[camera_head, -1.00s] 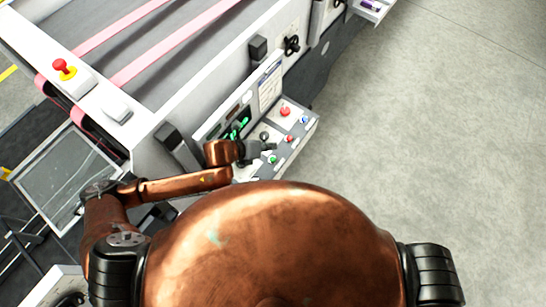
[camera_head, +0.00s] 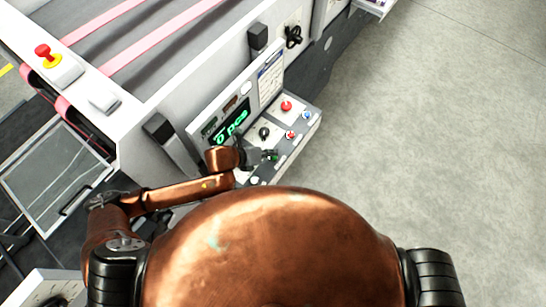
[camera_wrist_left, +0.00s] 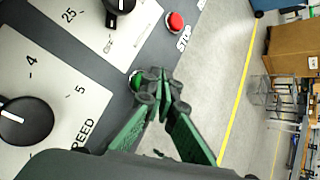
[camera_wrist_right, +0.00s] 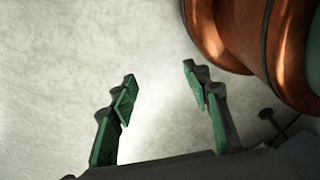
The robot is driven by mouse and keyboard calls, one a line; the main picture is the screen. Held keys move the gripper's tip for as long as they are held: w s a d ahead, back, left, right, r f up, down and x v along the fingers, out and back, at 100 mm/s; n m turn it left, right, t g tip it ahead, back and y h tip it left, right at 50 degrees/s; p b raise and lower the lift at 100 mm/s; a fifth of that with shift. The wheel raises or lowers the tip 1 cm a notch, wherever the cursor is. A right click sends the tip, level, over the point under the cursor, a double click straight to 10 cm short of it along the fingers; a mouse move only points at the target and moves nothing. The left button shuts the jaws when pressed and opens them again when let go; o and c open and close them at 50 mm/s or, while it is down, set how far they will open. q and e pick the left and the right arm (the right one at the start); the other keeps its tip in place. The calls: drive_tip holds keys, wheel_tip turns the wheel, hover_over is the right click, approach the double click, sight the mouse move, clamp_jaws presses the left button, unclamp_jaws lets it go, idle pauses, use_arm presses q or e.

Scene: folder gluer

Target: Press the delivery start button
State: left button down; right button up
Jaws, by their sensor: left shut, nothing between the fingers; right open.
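A green button (camera_wrist_left: 135,80) sits on the grey control panel (camera_wrist_left: 146,45), beside the fingertips of my left gripper (camera_wrist_left: 160,84). The fingers are shut with nothing between them and partly cover the button. I cannot tell whether they touch it. The button's own label is not readable. My right gripper (camera_wrist_right: 158,84) is open and empty above bare floor, outside the head view.
A red button (camera_wrist_left: 174,22) marked STOP is beyond the green one. A black speed knob (camera_wrist_left: 25,120) is at left. The head view shows a red mushroom button (camera_head: 286,105), a blue button (camera_head: 306,115) and a green-lit display (camera_head: 231,124). Floor at right is clear.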

drive_tip(key=shift+w, duration=0.2)
drive_tip(key=shift+w+d, duration=0.1)
drive_tip(key=shift+w, duration=0.2)
use_arm(q)
drive_tip(key=shift+f, duration=0.1)
idle(0.8)
drive_tip(key=shift+f, duration=0.3)
